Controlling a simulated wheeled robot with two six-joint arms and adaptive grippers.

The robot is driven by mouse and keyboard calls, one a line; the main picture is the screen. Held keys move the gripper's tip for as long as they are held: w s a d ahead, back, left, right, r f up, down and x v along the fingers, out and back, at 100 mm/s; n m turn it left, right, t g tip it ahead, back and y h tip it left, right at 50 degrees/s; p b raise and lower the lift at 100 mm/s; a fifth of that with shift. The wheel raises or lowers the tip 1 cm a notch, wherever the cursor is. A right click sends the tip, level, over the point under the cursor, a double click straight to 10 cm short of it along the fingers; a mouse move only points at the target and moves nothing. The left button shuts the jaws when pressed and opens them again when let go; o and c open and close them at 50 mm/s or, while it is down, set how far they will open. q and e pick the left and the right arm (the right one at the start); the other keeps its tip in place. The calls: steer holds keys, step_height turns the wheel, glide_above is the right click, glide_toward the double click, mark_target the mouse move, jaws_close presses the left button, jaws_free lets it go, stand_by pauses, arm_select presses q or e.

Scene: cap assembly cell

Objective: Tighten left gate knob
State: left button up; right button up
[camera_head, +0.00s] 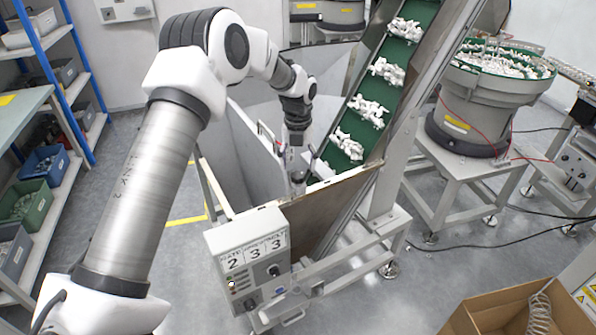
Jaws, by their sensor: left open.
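My left arm comes in from the left and reaches over the hopper (240,165) beside the green conveyor. My left gripper (292,160) points down with its fingers apart, just above the hopper's front wall. A small dark and grey knob (298,179) stands at the top of that wall, directly below the open fingers, and looks like the gate knob. I cannot tell whether the fingers touch it or stand around it. My right gripper is out of view.
The green inclined conveyor (370,108) with white parts rises right of the gripper. A control box (248,262) marked 2 3 3 hangs in front. A bowl feeder (470,110) stands right, a cardboard box (485,318) lower right, and a blue-posted shelf (75,80) left.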

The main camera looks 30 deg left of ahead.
mark_target(298, 175)
arm_select(q)
step_height(298, 175, up, 8)
steer(key=shift+r, duration=0.15)
stand_by(0.5)
